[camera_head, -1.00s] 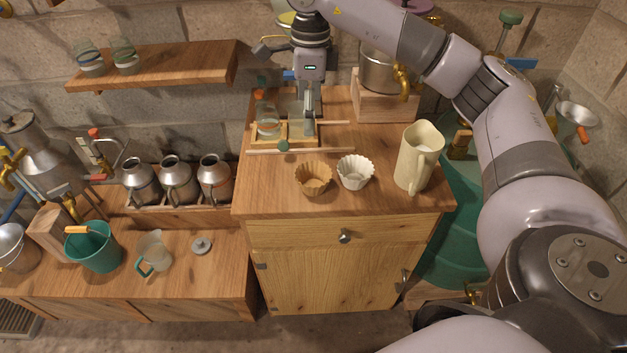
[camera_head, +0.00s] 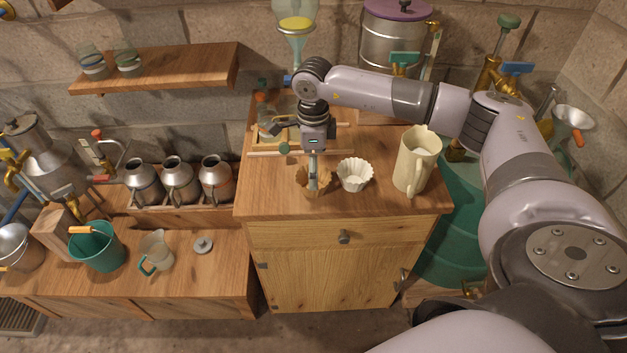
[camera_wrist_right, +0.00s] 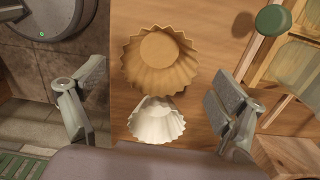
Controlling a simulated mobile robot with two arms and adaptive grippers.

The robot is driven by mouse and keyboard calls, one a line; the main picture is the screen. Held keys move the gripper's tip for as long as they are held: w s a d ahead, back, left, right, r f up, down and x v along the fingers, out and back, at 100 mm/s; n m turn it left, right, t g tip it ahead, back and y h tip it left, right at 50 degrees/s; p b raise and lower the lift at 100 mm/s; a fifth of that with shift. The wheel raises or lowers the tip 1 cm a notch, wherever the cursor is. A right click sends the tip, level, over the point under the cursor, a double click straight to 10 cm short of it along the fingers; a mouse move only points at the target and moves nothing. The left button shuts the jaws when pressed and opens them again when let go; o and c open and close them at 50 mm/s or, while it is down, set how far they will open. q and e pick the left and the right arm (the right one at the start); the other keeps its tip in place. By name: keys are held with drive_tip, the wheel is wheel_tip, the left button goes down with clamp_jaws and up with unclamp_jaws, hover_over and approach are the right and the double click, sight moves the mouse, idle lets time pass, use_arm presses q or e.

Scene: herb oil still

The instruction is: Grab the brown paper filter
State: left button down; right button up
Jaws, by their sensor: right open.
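The brown paper filter (camera_head: 304,181) is a fluted cup standing on the wooden cabinet top, partly hidden behind my right gripper (camera_head: 313,186) in the head view. In the right wrist view the brown filter (camera_wrist_right: 160,58) shows whole, upright and open toward the camera. My right gripper (camera_wrist_right: 150,112) is open and empty, its fingers on either side and the filter lying between and beyond them. A white fluted filter (camera_head: 355,174) stands just to the right of the brown one; it also shows in the wrist view (camera_wrist_right: 156,121). My left gripper is not in view.
A cream pitcher (camera_head: 416,162) stands to the right on the cabinet top (camera_head: 270,200). A wooden rack with a glass jar (camera_head: 268,122) is behind the filters, with a green knob (camera_head: 284,148) at its front. The front left of the top is clear.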

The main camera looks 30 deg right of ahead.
drive_tip(key=shift+f, duration=1.5)
drive_tip(key=shift+c, duration=0.2)
drive_tip(key=c, duration=0.8)
